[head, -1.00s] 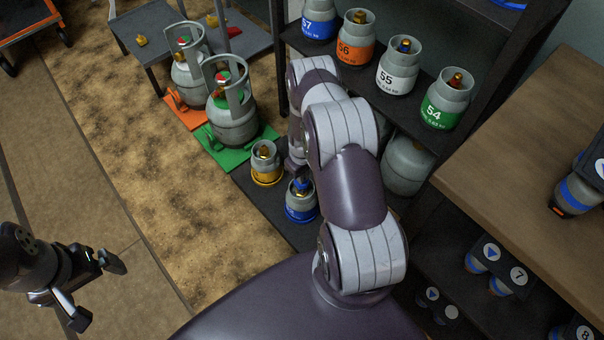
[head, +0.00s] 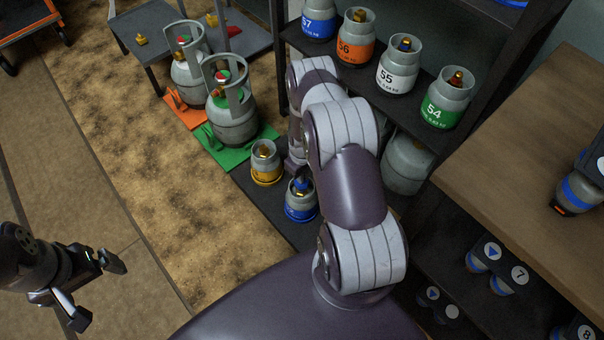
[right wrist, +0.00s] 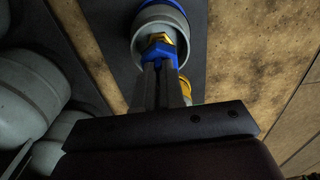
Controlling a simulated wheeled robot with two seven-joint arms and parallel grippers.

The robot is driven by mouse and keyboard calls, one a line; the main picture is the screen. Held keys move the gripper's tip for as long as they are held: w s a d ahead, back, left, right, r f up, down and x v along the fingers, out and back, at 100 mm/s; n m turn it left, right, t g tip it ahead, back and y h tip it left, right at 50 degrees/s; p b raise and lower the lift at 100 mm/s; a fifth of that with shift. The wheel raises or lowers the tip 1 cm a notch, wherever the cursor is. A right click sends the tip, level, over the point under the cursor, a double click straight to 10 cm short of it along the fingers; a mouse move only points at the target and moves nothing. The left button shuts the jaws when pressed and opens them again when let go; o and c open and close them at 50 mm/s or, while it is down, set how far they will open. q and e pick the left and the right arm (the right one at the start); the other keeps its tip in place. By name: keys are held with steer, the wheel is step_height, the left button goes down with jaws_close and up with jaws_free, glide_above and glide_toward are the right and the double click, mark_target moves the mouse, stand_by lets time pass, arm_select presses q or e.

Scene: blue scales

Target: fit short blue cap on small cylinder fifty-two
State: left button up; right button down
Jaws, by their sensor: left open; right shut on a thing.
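A small grey cylinder with a blue band (head: 300,207) stands upright on the dark mat, partly hidden by my right arm; its number does not show. My right gripper (head: 303,181) is over its top, mostly hidden in the head view. In the right wrist view the fingers (right wrist: 160,72) are shut on a short blue cap (right wrist: 156,51). The cap is at the brass valve (right wrist: 158,38) inside the cylinder's collar (right wrist: 178,22). I cannot tell whether it is fully seated. My left gripper (head: 98,291) is open and empty over the floor at the left.
A small yellow-banded cylinder (head: 265,162) stands close beside the blue-banded one. Large grey cylinders stand on a green mat (head: 257,148) and an orange mat (head: 172,99). A dark shelf (head: 428,76) with numbered cylinders and a wooden table (head: 520,160) are at the right.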

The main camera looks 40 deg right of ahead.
steer(key=shift+f+b, duration=1.2)
steer(key=shift+f, duration=0.35)
steer(key=c, duration=1.2)
jaws_free()
steer(key=shift+r, duration=0.1)
steer(key=shift+o, duration=0.2)
step_height(320, 180, up, 13)
steer(key=p, duration=0.6)
